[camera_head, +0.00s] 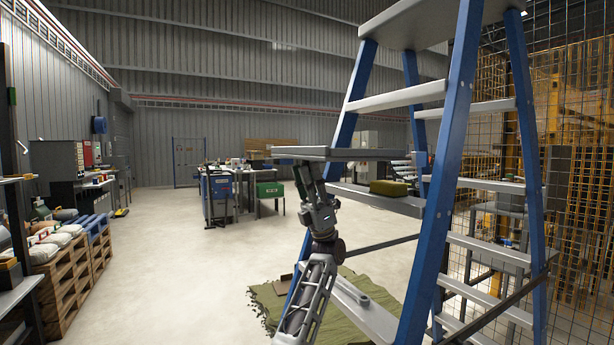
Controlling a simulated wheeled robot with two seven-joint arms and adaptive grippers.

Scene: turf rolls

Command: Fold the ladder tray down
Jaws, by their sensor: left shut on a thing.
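The blue and grey stepladder (452,165) stands open on the right side of the view. Its grey ladder tray (345,153) juts out to the left between the side rails and looks about level, seen almost edge-on. My left gripper (303,176) comes up from below and is shut on the tray near its left end. The exact contact of the fingers is partly hidden under the tray. My right gripper is not in view.
A yellow-green sponge-like block (389,188) lies on a ladder step. A green mat (345,300) lies on the floor under the ladder. Wooden crates with sacks (65,265) line the left; workbenches (235,190) stand behind. The floor at centre left is clear.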

